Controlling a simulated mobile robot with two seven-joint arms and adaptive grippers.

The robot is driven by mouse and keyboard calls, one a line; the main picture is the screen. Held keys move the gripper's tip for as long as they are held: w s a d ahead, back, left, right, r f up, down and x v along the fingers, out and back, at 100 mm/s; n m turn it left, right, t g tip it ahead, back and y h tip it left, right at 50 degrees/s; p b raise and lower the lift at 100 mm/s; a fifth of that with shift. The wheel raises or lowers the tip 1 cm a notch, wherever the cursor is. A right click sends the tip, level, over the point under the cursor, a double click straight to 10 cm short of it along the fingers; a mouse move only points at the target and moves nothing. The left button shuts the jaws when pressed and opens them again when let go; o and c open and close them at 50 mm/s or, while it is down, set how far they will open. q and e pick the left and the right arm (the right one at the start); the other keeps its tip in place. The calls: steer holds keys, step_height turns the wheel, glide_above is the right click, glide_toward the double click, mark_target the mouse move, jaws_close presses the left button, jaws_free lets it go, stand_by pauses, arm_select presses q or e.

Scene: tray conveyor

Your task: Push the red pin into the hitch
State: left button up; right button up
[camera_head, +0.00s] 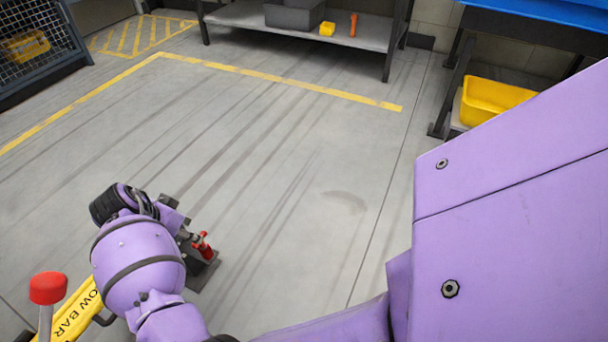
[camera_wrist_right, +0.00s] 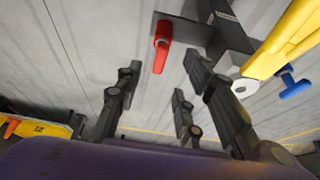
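The red pin (camera_head: 201,243) stands at the dark hitch (camera_head: 205,270) on the low left, just right of my purple right wrist. In the right wrist view, the red pin (camera_wrist_right: 163,42) is at the end of a dark plate of the hitch (camera_wrist_right: 228,42). My right gripper (camera_wrist_right: 160,66) is open, its dark fingers spread to either side below the pin. No contact with the pin is visible. In the head view, my right gripper (camera_head: 184,236) is mostly hidden by the wrist. How deep the pin sits cannot be told. My left gripper is not in view.
The yellow tow bar (camera_head: 78,312) lies at the lower left beside a red knob (camera_head: 47,288) on a grey lever. A blue handle (camera_wrist_right: 295,86) shows by the bar. A grey shelf (camera_head: 345,32) and a yellow bin (camera_head: 490,100) stand behind. The middle floor is clear.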

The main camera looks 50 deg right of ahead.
mark_target(201, 234)
steer(key=b+x, duration=0.2)
steer(key=x, duration=0.4)
steer(key=shift+f+b, duration=0.25)
steer(key=shift+b, duration=0.05)
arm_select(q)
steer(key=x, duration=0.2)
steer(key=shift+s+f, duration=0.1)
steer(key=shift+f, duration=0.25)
arm_select(e)
steer(key=shift+r, duration=0.1)
jaws_close()
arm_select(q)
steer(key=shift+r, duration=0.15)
arm_select(e)
steer(key=shift+r, duration=0.2)
steer(key=shift+w+r+p, duration=0.1)
steer(key=shift+r+p, duration=1.1)
steer(key=shift+r, duration=0.15)
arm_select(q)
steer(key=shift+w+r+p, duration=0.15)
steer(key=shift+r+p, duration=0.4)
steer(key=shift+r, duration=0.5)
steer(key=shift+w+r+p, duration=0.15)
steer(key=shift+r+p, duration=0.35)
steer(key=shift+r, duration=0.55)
arm_select(e)
steer(key=shift+r, duration=1.4)
